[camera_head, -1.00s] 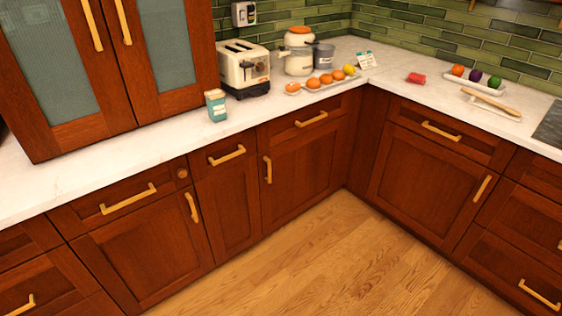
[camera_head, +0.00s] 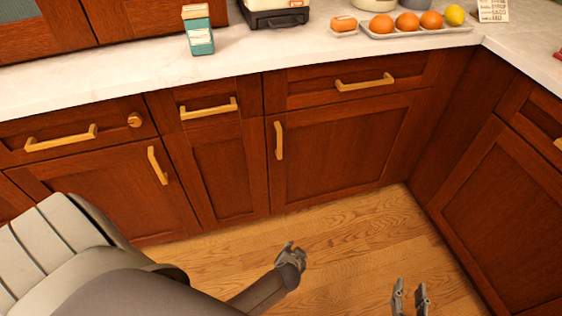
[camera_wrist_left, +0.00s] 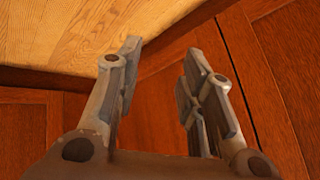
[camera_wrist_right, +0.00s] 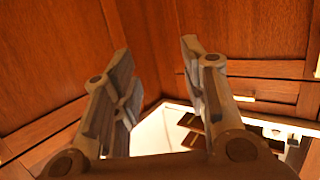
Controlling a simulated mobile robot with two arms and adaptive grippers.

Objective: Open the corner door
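The brown wooden door (camera_head: 335,150) left of the inner corner is closed. Its vertical gold handle (camera_head: 279,140) is near its left edge. Another brown door (camera_head: 500,215) stands closed on the right-hand cabinet run; its handle is out of the head view. My left gripper (camera_head: 291,247) is low, in front of the cabinets and apart from the handle. The left wrist view shows its fingers (camera_wrist_left: 158,75) spread and empty. My right gripper (camera_head: 411,297) is at the bottom edge, farther right. Its fingers are apart and empty, also in the right wrist view (camera_wrist_right: 155,75).
Closed drawers with gold handles (camera_head: 365,82) sit above the doors. The white counter (camera_head: 110,75) holds a teal box (camera_head: 198,30), a toaster (camera_head: 276,14) and a tray of fruit (camera_head: 420,42). The wooden floor (camera_head: 350,225) before the cabinets is clear.

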